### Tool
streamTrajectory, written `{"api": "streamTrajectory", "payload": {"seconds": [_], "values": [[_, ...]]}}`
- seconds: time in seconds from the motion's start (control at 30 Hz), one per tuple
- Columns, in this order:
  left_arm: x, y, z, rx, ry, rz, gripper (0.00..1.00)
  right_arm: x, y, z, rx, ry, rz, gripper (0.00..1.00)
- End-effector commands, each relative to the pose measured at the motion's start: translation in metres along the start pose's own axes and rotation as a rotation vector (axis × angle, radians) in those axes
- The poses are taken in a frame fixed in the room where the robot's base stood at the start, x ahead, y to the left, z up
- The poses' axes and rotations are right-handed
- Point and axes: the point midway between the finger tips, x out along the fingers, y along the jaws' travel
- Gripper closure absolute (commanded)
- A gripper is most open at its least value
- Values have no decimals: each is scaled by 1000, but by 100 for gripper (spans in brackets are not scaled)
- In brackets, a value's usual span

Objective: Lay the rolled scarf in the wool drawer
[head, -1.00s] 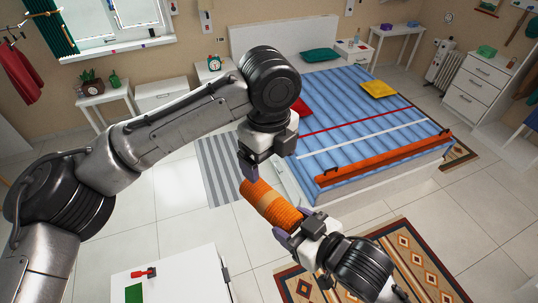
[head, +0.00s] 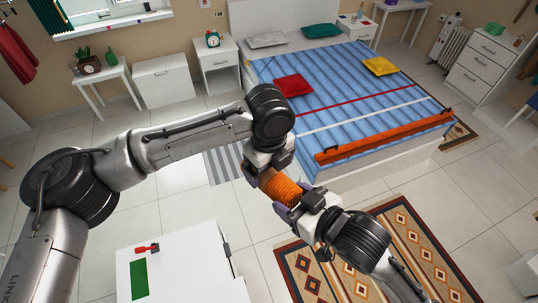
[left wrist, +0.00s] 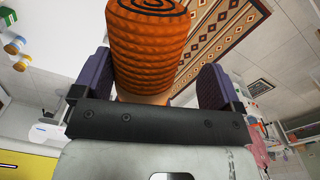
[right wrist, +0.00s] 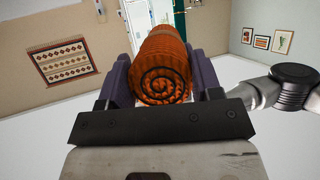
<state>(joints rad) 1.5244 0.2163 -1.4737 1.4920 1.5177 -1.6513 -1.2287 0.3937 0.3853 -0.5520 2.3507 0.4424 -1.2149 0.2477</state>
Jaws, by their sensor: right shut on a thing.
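The rolled scarf (head: 281,187) is orange and ribbed with a paler tan end. It is held in the air between my two grippers, and its spiral end shows in the right wrist view (right wrist: 163,82). My right gripper (head: 287,203) is shut on the near part of the scarf. My left gripper (head: 261,174) is open at the other end, with its fingers on either side of the scarf in the left wrist view (left wrist: 155,72). There a gap shows beside the right-hand finger. I cannot make out a wool drawer in these views.
A white cabinet (head: 195,255) with a red item (head: 147,248) and a green patch (head: 138,280) stands at the bottom. The blue-striped bed (head: 350,110) is beyond the grippers. A patterned rug (head: 400,245) lies on the floor at right. A yellow panel (left wrist: 22,167) shows in the left wrist view.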

Motion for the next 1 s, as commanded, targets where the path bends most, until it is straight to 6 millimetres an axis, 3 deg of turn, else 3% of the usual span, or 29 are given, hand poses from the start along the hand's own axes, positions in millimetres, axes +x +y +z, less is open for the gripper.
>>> {"api": "streamTrajectory", "payload": {"seconds": [0.5,1.0], "values": [[9,0,0,1,0,-1,11,-1,-2,-2,-1,6,-6,65],[8,-2,-2,3,2,-7,58,0,-5,-2,-1,7,-16,63]]}}
